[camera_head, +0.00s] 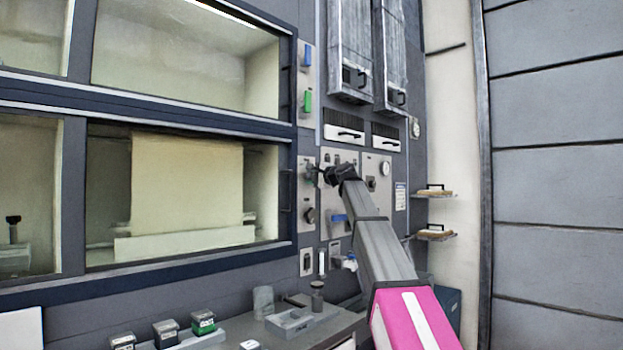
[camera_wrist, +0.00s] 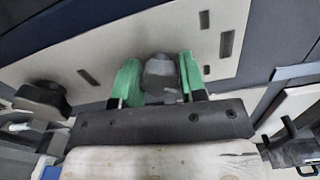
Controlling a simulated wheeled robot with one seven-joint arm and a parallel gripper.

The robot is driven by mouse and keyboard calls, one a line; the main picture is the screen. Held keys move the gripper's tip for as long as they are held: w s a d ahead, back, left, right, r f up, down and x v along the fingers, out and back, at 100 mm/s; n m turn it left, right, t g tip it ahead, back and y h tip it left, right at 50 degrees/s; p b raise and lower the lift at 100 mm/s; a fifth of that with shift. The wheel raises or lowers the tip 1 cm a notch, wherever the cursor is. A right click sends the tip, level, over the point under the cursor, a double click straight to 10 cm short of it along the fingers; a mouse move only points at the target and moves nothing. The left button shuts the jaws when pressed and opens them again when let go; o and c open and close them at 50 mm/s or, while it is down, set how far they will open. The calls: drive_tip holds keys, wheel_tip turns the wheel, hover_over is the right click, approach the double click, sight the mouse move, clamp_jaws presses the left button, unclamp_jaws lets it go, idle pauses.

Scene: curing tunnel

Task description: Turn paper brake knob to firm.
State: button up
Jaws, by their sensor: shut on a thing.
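In the wrist view, my gripper (camera_wrist: 159,85) has its two green fingers on either side of a dark grey knob (camera_wrist: 160,72), and it is shut on it. The knob stands out from a light panel plate (camera_wrist: 105,45) with several dark slots. I cannot read any label or tell which setting the knob points to. In the head view, my gripper (camera_head: 322,175) is at the left part of the control panel, and its dark end hides the held knob. A second black knob (camera_head: 309,215) sits lower on the same strip; a black knob (camera_wrist: 42,95) also shows at left in the wrist view.
A glazed cabinet (camera_head: 190,190) fills the left. A round gauge (camera_head: 385,168) and a blue handle (camera_head: 338,218) are on the panel beside my arm. Below, a grey bench (camera_head: 335,325) holds a tray (camera_head: 288,322) and small boxes (camera_head: 203,321). Shelves (camera_head: 436,236) stand at right.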

drive_tip(key=shift+m, duration=0.4)
drive_tip(key=o, duration=0.9)
drive_tip(key=shift+d, duration=0.1)
drive_tip(key=v, duration=1)
drive_tip(key=shift+s+d, duration=0.25)
